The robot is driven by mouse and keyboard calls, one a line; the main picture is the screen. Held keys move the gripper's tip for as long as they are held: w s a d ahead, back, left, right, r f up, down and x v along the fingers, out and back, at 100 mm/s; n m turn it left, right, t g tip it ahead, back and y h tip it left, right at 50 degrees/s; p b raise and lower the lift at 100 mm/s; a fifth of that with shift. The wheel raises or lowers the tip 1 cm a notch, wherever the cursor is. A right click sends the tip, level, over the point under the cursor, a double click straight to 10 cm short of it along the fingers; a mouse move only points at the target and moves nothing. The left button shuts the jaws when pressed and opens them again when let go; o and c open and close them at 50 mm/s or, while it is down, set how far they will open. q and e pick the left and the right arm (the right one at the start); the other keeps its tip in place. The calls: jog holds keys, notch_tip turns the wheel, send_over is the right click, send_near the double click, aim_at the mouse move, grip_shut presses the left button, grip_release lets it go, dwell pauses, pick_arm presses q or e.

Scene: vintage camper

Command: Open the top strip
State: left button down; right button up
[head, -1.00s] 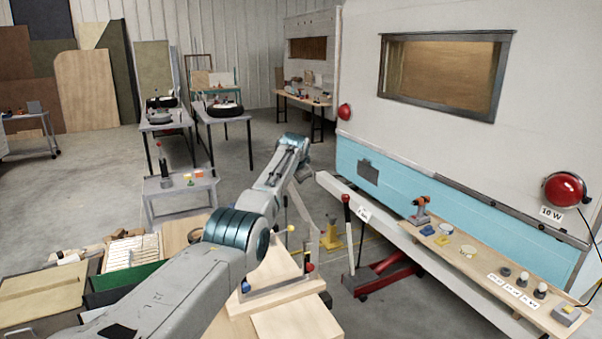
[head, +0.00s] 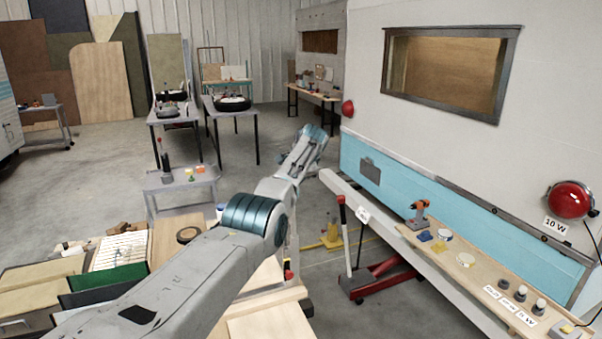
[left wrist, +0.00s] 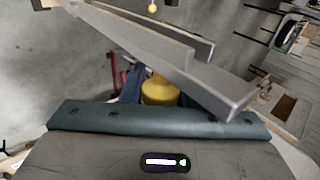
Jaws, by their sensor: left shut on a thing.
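My left arm (head: 250,225) crosses the head view from the lower left. A small red knob (head: 288,270) shows at the bench's edge. A yellow ball (left wrist: 152,8) shows beyond the bar. My right gripper is not in view.
A camper wall with a window (head: 450,75) stands at the right, with a long shelf (head: 455,275) holding an orange drill (head: 418,213). A red jack (head: 375,280) stands on the floor. Panel crates (head: 118,252) are at the lower left.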

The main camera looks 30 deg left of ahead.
pick_arm(q)
jog(key=shift+f, duration=0.1)
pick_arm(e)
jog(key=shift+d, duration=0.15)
pick_arm(q)
jog(key=c, duration=1.2)
grip_release()
jog(key=shift+o, duration=0.5)
jog(key=shift+a, duration=0.1)
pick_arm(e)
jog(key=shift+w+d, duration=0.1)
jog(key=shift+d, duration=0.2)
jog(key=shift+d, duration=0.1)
pick_arm(q)
jog(key=shift+b+v, duration=0.95)
jog(key=shift+b, duration=0.2)
jog(key=b+v, duration=0.4)
jog(key=v, duration=0.5)
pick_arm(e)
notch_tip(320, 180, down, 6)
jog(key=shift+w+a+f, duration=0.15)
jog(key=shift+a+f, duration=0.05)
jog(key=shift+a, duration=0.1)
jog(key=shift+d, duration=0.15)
